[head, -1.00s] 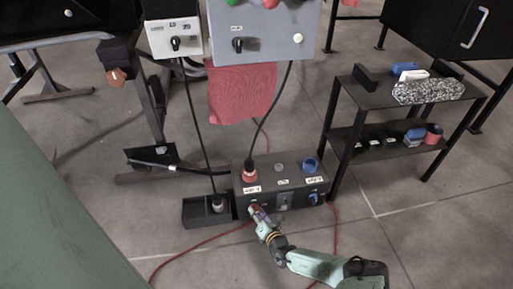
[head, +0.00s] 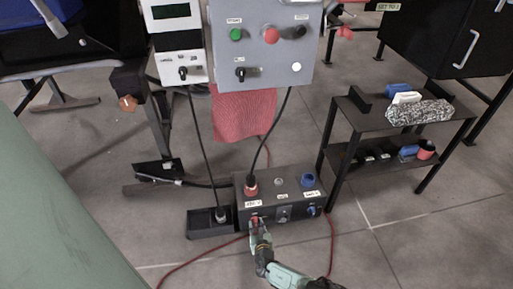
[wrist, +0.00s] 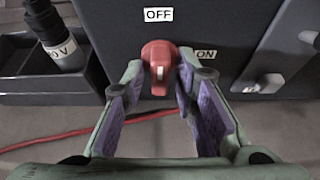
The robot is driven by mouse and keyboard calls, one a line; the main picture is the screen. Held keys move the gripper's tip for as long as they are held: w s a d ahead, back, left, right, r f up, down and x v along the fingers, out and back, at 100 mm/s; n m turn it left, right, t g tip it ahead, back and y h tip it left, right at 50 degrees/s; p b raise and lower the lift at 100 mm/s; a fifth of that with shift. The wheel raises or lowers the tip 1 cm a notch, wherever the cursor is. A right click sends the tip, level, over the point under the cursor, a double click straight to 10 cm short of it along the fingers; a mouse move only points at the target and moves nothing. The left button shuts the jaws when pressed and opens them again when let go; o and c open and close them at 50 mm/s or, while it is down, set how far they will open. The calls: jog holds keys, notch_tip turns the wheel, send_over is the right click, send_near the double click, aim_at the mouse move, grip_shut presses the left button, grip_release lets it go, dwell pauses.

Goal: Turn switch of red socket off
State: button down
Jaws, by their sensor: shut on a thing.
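The power box (head: 288,186) stands on the floor. The red socket (head: 251,191) is at its top left with a black cable plugged in. The red switch (wrist: 159,68) is on the box front in the wrist view, with an OFF label (wrist: 158,15) above it and an ON label (wrist: 205,54) to its right. Its handle runs up and down in that picture; I cannot tell which label it points to. My gripper (wrist: 160,80) is shut on the red switch, one finger on each side. In the head view my gripper (head: 257,228) reaches the box's left front and partly hides the switch.
A blue socket (head: 308,180) and blue switch (head: 312,211) are at the box's right. A black tray (head: 205,230) sits left of the box. A black shelf (head: 352,125) stands to the right. A red cable (head: 190,266) runs over the floor. A grey control panel (head: 262,55) is above.

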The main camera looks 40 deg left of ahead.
jog(key=shift+w, duration=0.1)
dwell(0.5)
jog(key=c, duration=1.6)
grip_release()
jog(key=shift+a, duration=0.1)
jog(key=v, duration=1.2)
